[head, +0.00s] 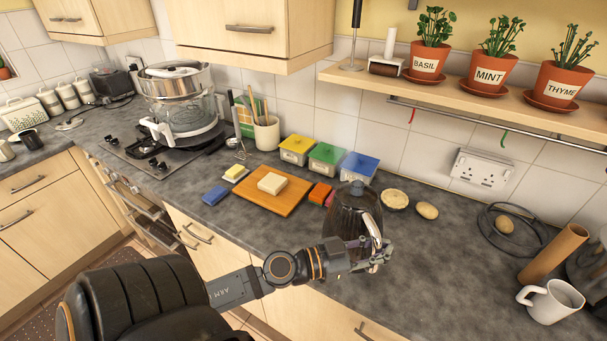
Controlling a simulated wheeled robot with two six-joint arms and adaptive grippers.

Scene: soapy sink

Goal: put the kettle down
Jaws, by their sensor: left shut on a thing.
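The kettle (344,214) is dark and glossy with a silver handle on its right side. It is upright, over the grey worktop near the front edge. My left gripper (376,259) reaches in from the left and is shut on the kettle's handle. The gripper and arm cover the lower part of the kettle, so I cannot tell whether its base touches the worktop (438,284). My right gripper is not in view.
A wooden board (258,205) lies to the left. Worktop between kettle and mug is clear.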

